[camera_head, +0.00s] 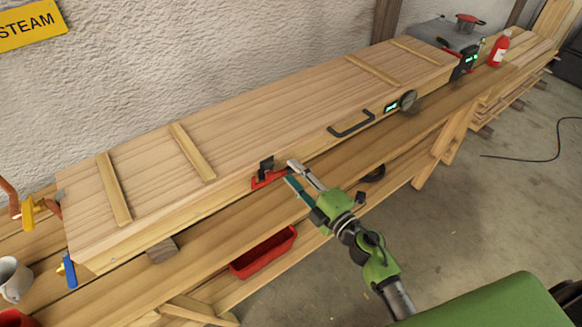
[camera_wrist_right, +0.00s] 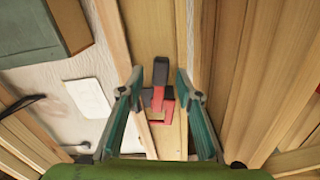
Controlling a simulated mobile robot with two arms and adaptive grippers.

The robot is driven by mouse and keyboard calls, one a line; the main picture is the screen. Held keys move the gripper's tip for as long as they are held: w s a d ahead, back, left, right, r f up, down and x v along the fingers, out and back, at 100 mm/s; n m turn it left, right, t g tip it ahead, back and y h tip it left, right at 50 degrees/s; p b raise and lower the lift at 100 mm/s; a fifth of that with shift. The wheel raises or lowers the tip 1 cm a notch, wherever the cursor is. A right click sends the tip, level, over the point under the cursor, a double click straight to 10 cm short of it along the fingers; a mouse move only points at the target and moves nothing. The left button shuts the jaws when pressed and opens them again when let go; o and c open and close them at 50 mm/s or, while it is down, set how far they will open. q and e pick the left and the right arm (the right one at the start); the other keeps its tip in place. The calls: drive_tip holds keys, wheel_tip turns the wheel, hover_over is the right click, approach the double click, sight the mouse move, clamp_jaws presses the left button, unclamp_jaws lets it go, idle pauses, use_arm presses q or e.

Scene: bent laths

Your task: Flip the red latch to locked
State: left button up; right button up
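The red latch (camera_head: 268,179) is on the front face of the long wooden box, below a black catch (camera_head: 266,165) near the lid seam. In the head view its red part lies roughly along the box's lower front edge. My right gripper (camera_head: 290,172) is open, just right of the latch, its fingers pointing at the box. In the right wrist view the latch (camera_wrist_right: 157,101) shows between and beyond the two spread fingertips (camera_wrist_right: 160,80); I cannot tell whether they touch it. Nothing is held. My left gripper is not in view.
The wooden box (camera_head: 250,130) rests on a plank bench (camera_head: 225,228). Right of the latch are a black handle (camera_head: 351,124) and a round gauge (camera_head: 408,100). A red tray (camera_head: 264,252) sits low in front. A blue-handled part (camera_head: 69,270) and a mug (camera_head: 14,279) are at left.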

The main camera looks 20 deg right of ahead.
drive_tip(key=shift+x, duration=1.1)
drive_tip(key=shift+s, duration=0.1)
clamp_jaws()
